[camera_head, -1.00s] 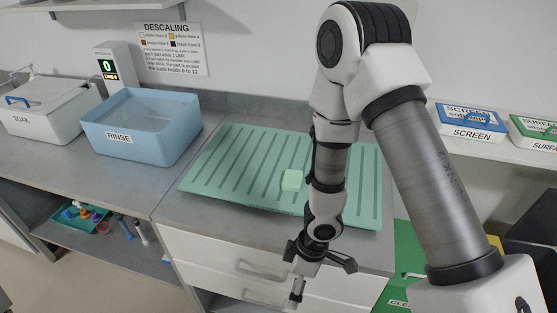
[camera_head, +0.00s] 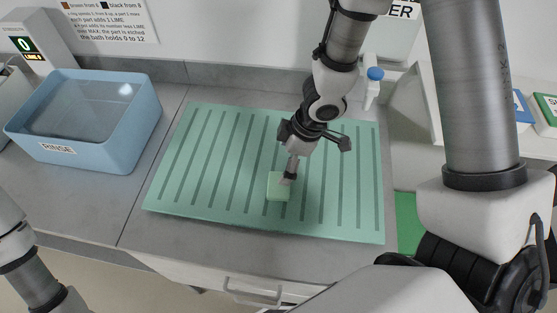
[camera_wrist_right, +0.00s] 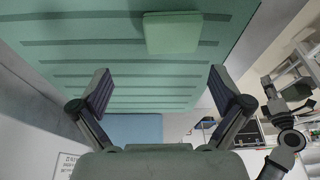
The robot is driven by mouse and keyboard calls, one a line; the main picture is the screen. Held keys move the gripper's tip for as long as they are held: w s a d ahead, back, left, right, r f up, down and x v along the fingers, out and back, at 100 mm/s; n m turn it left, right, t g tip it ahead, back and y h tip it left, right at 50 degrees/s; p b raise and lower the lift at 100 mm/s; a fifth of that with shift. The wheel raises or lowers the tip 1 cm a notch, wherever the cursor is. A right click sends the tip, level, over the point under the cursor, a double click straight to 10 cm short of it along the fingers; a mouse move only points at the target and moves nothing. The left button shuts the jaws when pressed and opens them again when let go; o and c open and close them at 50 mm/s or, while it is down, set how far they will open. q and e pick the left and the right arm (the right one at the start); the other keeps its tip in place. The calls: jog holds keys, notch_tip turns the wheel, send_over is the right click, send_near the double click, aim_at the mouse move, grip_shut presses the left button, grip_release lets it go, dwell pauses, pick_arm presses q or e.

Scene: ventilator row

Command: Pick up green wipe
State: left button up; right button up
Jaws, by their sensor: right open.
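The green wipe (camera_head: 277,187) is a pale green block lying flat on the ribbed green mat (camera_head: 166,193), near its front middle. My right gripper (camera_head: 317,161) is open and empty over the mat. One of its fingers overlaps the wipe's upper right corner in the head view; I cannot tell whether they touch. In the right wrist view the wipe (camera_wrist_right: 172,33) lies beyond the open fingertips of my right gripper (camera_wrist_right: 161,91), not between them. Part of my left arm shows at the lower left of the head view, but its gripper does not.
A blue RINSE basin (camera_head: 132,145) stands left of the mat. A bottle with a blue cap (camera_head: 375,74) stands behind the mat's right end. Boxes (camera_head: 545,108) sit on the ledge at far right. The mat is clear around the wipe.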

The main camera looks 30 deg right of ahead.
aim_at(280, 187)
jog(key=f+b, duration=0.1)
jog(key=s+a+f+b, duration=0.1)
jog(key=f+b, duration=0.2)
jog(key=f, duration=0.1)
jog(key=shift+s+a+f+b, duration=0.15)
jog(key=shift+s+a+b, duration=0.15)
jog(key=shift+s+a, duration=0.1)
jog(key=shift+w+f, duration=0.55)
jog(key=shift+f, duration=0.3)
jog(key=shift+w+d, duration=0.1)
jog(key=shift+w, duration=0.05)
jog(key=shift+s+r, duration=0.15)
jog(key=shift+s, duration=0.1)
jog(key=c, duration=0.4)
jog(key=shift+s+a, duration=0.1)
jog(key=shift+a, duration=0.1)
jog(key=c, duration=0.5)
